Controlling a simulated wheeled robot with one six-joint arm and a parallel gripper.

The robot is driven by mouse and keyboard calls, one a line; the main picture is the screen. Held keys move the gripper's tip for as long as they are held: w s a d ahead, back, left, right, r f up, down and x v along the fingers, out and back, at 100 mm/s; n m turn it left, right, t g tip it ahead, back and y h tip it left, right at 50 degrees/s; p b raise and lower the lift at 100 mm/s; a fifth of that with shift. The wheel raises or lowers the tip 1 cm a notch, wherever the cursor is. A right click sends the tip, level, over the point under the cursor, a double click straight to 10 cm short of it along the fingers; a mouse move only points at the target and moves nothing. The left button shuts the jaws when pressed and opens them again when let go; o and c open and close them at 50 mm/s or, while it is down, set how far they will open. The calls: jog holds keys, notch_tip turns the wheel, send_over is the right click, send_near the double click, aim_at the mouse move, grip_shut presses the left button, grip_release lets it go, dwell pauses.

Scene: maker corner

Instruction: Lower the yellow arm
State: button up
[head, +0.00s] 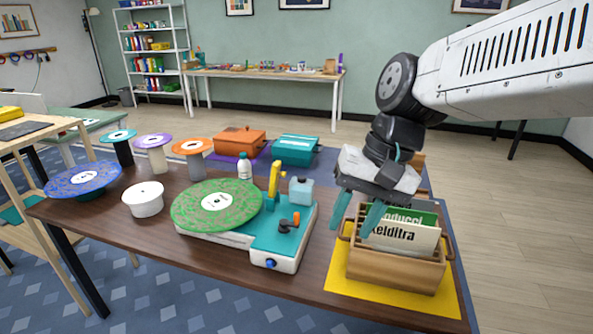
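The yellow arm (274,179) stands near upright on the teal and white turntable (287,240), at the right edge of the green speckled disc (217,204). The disc lies flat on the turntable and has a white centre label. My gripper (356,222) hangs to the right of the turntable, by the left front of a wooden crate. Its two teal fingers point down and are spread apart with nothing between them. It is apart from the yellow arm.
The wooden crate (395,270) holds upright sleeves and stands on a yellow mat (345,284). A light blue block (301,191) and an orange knob (289,222) are on the turntable. A white bottle (244,168) stands behind; a white tub (144,200) and several disc-topped stands are left.

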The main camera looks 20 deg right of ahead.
jog(key=w+a+m+y, duration=0.1)
jog(key=w+m+y, duration=0.45)
jog(key=w, duration=0.75)
jog(key=m+t+y, duration=0.2)
jog(key=m+t, duration=0.5)
jog(key=m, duration=0.8)
send_near(277, 181)
jog(key=w+a, duration=0.1)
jog(key=a, duration=0.1)
jog(key=w+a, duration=0.1)
jog(key=shift+w+a+r, duration=0.2)
jog(key=shift+a, duration=0.15)
jog(key=shift+c, duration=0.4)
grip_shut()
